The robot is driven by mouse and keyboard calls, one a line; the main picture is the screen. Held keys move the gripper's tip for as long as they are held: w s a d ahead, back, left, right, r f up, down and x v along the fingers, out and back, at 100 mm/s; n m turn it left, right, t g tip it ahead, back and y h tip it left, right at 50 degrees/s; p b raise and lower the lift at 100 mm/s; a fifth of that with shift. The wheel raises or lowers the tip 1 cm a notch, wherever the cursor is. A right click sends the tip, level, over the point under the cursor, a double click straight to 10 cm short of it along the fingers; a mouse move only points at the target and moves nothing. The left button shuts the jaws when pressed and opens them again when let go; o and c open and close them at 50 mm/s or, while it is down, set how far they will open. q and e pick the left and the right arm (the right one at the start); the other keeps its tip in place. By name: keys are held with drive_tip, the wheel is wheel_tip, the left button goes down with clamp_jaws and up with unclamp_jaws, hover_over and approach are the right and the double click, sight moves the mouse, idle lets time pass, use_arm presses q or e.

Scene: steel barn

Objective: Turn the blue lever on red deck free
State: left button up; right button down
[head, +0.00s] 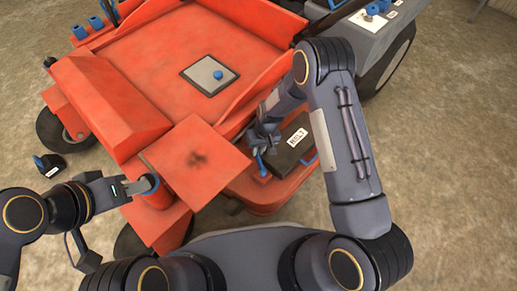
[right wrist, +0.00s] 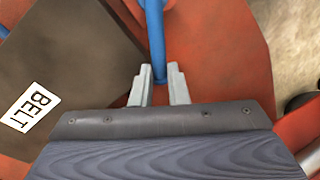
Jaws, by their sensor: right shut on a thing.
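The blue lever (head: 259,162) stands on the red deck (head: 238,186) of the mower, left of a dark cover. In the right wrist view the blue lever (right wrist: 157,40) runs down between my right gripper's two fingers. My right gripper (right wrist: 159,88) is shut on the lever near its lower end; it also shows in the head view (head: 262,142), partly hidden by its own arm.
A dark cover labelled BELT (head: 285,152) lies right beside the lever. A raised red plate (head: 195,161) stands left of it. A grey panel with a blue knob (head: 210,75) is on the red floor behind. A small black item with a blue top (head: 49,164) lies on the ground.

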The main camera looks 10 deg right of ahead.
drive_tip(key=c, duration=1.4)
unclamp_jaws()
wheel_tip(320, 180, up, 8)
drive_tip(key=d+p, duration=0.1)
drive_tip(key=p, duration=0.2)
drive_tip(key=shift+d+f, duration=0.15)
drive_tip(key=shift+d, duration=0.1)
drive_tip(key=shift+w, duration=0.1)
drive_tip(key=shift+c, duration=0.4)
